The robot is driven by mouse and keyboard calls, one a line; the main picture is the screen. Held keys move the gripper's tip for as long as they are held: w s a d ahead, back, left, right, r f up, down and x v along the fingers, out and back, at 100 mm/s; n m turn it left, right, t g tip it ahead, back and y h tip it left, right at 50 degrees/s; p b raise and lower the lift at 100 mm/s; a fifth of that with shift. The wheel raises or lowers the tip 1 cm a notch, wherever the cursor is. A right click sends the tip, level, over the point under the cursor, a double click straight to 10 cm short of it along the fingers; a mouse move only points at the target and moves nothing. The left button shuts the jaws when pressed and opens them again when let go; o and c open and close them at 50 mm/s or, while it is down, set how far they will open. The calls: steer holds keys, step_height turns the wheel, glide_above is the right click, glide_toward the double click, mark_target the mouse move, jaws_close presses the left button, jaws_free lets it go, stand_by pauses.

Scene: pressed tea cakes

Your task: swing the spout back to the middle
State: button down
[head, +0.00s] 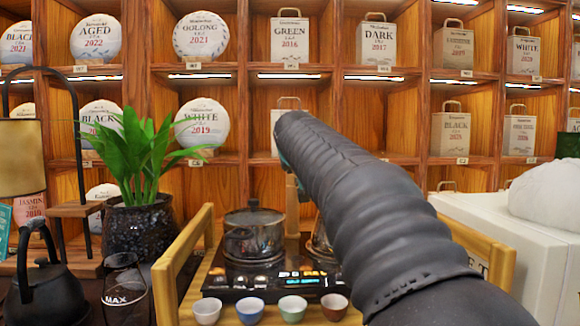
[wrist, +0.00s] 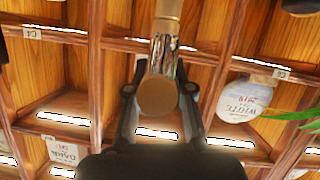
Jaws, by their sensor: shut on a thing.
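In the wrist view my gripper (wrist: 159,89) is shut on the spout (wrist: 157,100), a tan piece with a round brown end and a shiny, mirror-like stretch behind it. The jaws press on both sides of the round end. In the head view my dark ribbed arm reaches forward over the stove and hides most of the gripper and the spout. A slim tan upright (head: 292,205) shows just below the arm's far end; I cannot tell if it belongs to the spout.
A black stove (head: 280,283) with a lidded pot (head: 252,238) stands below my arm, several small cups (head: 250,310) before it. A plant (head: 140,160) and a black kettle (head: 42,290) stand left, a white box (head: 535,250) right. Shelves (head: 245,75) with tea cakes fill the back.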

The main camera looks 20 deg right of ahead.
steer(key=c, duration=1)
jaws_free()
steer(key=shift+c, duration=0.2)
steer(key=v, duration=1.2)
steer(key=shift+f, duration=0.1)
steer(key=s+a+f+g+y, duration=0.1)
steer(key=s+a+f+g, duration=0.1)
steer(key=s+f, duration=0.7)
steer(key=s+a+f+g+y, duration=0.2)
steer(key=s+f, duration=0.8)
steer(key=f, duration=0.7)
steer(key=s+a+f+n+g+y, duration=0.1)
steer(key=s+a+f+g, duration=0.1)
steer(key=s+f, duration=0.7)
step_height(320, 180, down, 4)
steer(key=shift+s+a+f+g, duration=0.25)
steer(key=shift+s+a+g, duration=0.05)
steer(key=shift+g, duration=0.3)
